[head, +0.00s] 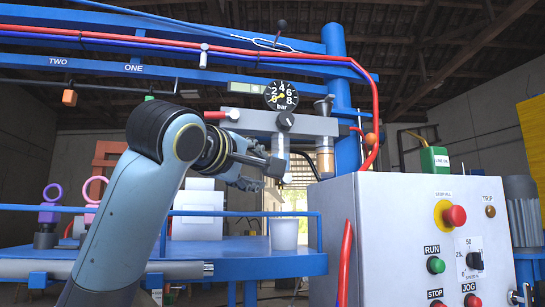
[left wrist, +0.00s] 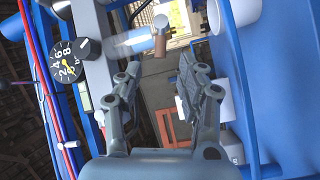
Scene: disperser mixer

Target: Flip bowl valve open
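A clear filter bowl (head: 281,148) hangs below the grey air unit, left of an amber bowl (head: 325,163). In the left wrist view the bowl (left wrist: 130,45) lies sideways, with a copper-coloured valve piece (left wrist: 161,42) at its end and a pale round end (left wrist: 160,20). In the head view the valve is small and partly hidden by my fingers. My left gripper (head: 266,172) is beside the bowl's lower end. In the left wrist view its fingers (left wrist: 158,78) are apart, with nothing between them, and the valve shows beyond the fingertips. My right gripper is not in view.
A bar gauge (head: 281,95) and black knob (head: 286,120) sit above the bowl. A white cup (head: 284,233) stands below. A control box (head: 425,240) is close at the right. A blue rail (head: 240,212) runs along the platform. Red hose and cables pass overhead.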

